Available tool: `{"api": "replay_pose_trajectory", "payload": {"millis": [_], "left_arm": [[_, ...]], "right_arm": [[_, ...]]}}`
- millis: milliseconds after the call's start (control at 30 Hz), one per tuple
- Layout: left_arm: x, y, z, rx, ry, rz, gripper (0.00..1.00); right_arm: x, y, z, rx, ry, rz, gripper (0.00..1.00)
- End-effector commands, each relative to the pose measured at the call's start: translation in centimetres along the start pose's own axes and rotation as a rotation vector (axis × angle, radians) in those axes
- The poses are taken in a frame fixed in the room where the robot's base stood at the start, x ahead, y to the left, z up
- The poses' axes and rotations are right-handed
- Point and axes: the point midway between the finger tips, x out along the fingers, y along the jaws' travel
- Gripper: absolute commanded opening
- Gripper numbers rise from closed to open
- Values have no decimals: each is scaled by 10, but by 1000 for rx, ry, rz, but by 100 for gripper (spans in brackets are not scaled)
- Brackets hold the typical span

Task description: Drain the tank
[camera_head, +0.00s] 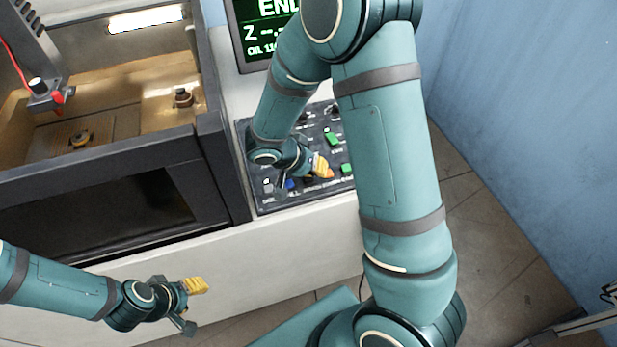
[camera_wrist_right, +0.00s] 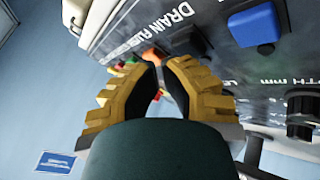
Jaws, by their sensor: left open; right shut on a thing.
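The tank (camera_head: 120,150) is the dark-walled box at the left in the head view, with an amber-brown interior holding small fixtures. The control panel (camera_head: 262,200) is right of it. My right gripper (camera_head: 322,170) is at the panel's lower part. In the wrist view my right gripper (camera_wrist_right: 158,75) is shut on a small orange control (camera_wrist_right: 151,55), mostly hidden by the fingertips, beside the printed word DRAIN. How far the control is turned or pressed cannot be told. My left gripper (camera_head: 190,304) is open and empty, in front of the white cabinet below the tank.
A blue control (camera_wrist_right: 255,28) and a black knob (camera_wrist_right: 300,118) are near the right gripper. A green button (camera_head: 333,139) is further up the panel. A screen (camera_head: 262,35) with green text stands behind. A red-cabled head (camera_head: 48,92) hangs over the tank.

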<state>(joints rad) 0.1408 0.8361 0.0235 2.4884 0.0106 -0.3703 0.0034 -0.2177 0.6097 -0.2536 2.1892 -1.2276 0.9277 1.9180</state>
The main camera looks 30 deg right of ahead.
Motion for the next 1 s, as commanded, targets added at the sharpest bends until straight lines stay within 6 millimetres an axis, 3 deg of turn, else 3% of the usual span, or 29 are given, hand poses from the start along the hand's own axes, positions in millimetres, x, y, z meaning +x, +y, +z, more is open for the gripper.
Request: {"api": "replay_pose_trajectory", "payload": {"millis": [1000], "left_arm": [[8, -3, 1, 0, 0, 0, 47]], "right_arm": [[4, -2, 2, 0, 0, 0, 0]]}}
